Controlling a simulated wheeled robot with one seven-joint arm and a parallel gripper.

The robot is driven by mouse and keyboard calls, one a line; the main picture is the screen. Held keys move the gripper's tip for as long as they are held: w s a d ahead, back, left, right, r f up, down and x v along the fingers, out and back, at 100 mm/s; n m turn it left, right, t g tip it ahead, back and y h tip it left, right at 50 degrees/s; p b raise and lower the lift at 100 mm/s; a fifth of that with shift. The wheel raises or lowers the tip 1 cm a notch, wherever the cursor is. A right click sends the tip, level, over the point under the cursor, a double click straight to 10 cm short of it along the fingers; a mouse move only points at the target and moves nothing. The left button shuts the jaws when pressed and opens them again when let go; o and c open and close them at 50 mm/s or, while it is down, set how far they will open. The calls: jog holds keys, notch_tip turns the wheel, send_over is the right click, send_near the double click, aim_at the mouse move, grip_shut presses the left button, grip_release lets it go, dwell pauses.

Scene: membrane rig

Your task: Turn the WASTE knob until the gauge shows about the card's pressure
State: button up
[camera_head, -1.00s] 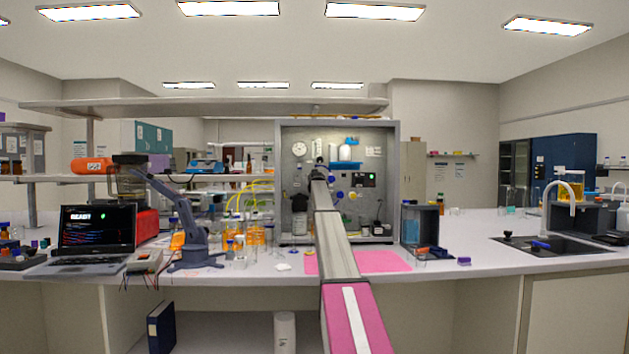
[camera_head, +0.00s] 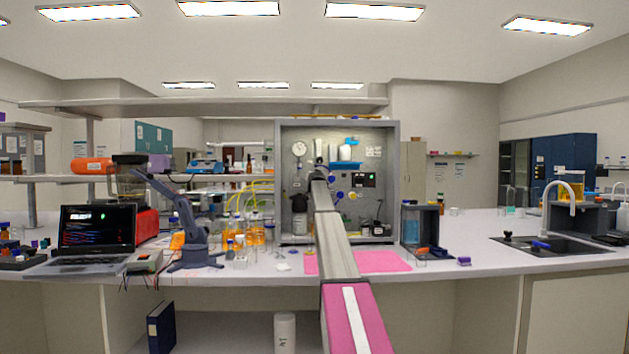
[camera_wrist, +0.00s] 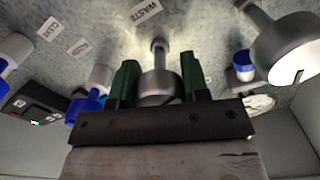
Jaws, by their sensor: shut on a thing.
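The WASTE label (camera_wrist: 146,10) shows in the wrist view on the grey panel. Just below it is a round metal knob (camera_wrist: 157,78). My gripper (camera_wrist: 158,82) is shut on this knob, with one green finger on each side. In the head view my gripper (camera_head: 319,170) is at the panel, and my arm hides the knob. The round white gauge (camera_head: 299,149) is left of my gripper on the panel; its needle is too small to read. A white card (camera_head: 374,151) is at the panel's upper right; its text is too small to read.
Blue-handled valves (camera_wrist: 89,103) and a dark box with a green light (camera_wrist: 38,110) are left of my gripper in the wrist view. A large metal cylinder (camera_wrist: 287,47) is close on the right. A pink mat (camera_head: 384,262) lies before the rig.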

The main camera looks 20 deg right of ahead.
jog(key=o, duration=0.9)
jog(key=shift+o, duration=0.2)
jog(key=shift+s, duration=0.1)
jog(key=v, duration=1)
jog(key=shift+s, duration=0.3)
jog(key=shift+a, duration=0.1)
dwell(1.6)
